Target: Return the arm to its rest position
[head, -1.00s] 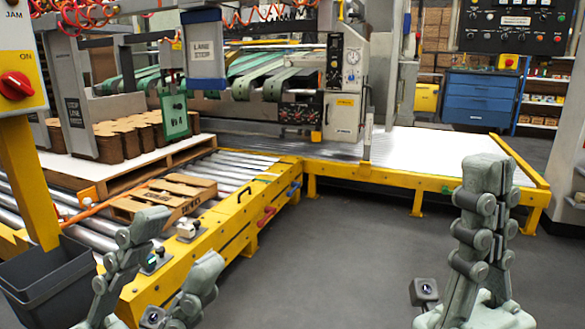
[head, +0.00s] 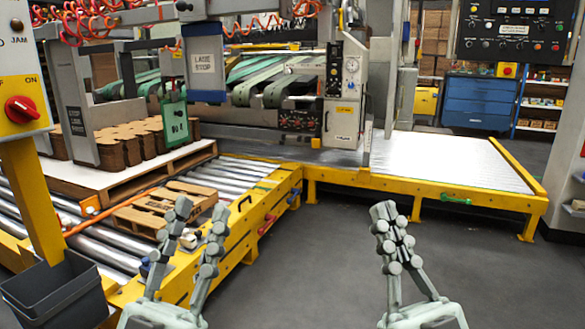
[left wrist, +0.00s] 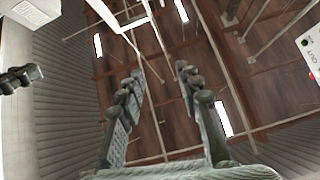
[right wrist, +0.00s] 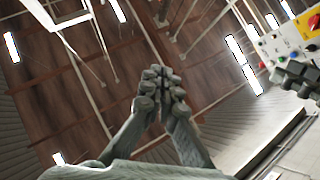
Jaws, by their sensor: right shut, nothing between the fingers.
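My left gripper (head: 200,222) is in the lower left of the head view, pointing up, in front of the yellow roller conveyor. Its two fingers stand apart with nothing between them. In the left wrist view the left gripper (left wrist: 158,80) is open and empty against the ceiling. My right gripper (head: 388,215) is in the lower middle of the head view, pointing up over the grey floor. Its fingertips meet. In the right wrist view the right gripper (right wrist: 160,82) is shut and empty, also against the ceiling.
A roller conveyor (head: 262,210) with a small wooden pallet (head: 150,212) runs along the left. Stacked brown blanks (head: 125,142) stand behind it. A grey bin (head: 60,295) and a yellow post with a red knob (head: 20,110) are at far left. The floor (head: 310,270) between the grippers is clear.

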